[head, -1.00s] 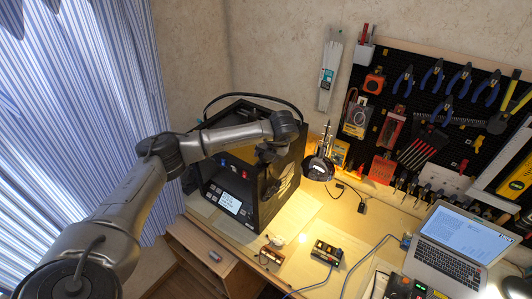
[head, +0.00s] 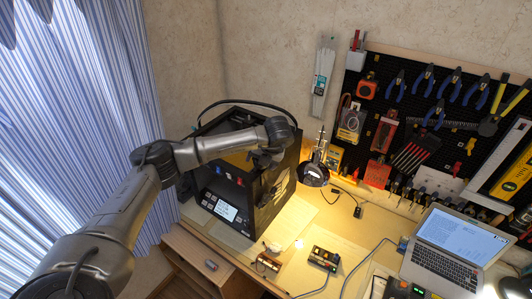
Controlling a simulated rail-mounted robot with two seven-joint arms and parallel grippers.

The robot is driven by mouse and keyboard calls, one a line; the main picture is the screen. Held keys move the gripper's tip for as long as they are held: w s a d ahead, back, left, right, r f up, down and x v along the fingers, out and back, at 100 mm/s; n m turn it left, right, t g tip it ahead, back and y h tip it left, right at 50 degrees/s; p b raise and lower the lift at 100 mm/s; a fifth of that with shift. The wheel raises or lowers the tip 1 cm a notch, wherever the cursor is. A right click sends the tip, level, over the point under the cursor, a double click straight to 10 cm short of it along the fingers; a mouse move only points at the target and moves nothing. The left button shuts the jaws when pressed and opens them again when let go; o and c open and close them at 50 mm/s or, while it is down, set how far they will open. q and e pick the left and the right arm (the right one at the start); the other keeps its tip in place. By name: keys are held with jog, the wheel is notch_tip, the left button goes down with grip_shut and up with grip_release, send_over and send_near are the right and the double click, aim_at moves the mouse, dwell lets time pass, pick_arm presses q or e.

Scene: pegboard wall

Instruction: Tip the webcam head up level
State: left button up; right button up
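I cannot make out the webcam for certain in the head view. A dark round head (head: 314,175) on a thin upright stands just right of the black box-shaped machine; I cannot tell whether it is the webcam or a lamp. My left arm reaches in from the left, over the machine. My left gripper (head: 263,160) hangs dark against the machine's upper right side, left of the round head and apart from it in the picture. Its fingers are too small and dark to read. My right gripper is out of view.
The black machine (head: 222,209) with a lit display stands on the wooden bench. Small devices (head: 323,259), cables and an open laptop (head: 447,245) lie to the right. A pegboard (head: 400,125) of tools hangs behind. Bare bench (head: 295,222) shows in front of the round head.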

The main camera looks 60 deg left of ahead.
pick_arm(q)
jog(key=p+v, duration=0.2)
jog(key=v, duration=1.1)
jog(key=shift+r, duration=0.2)
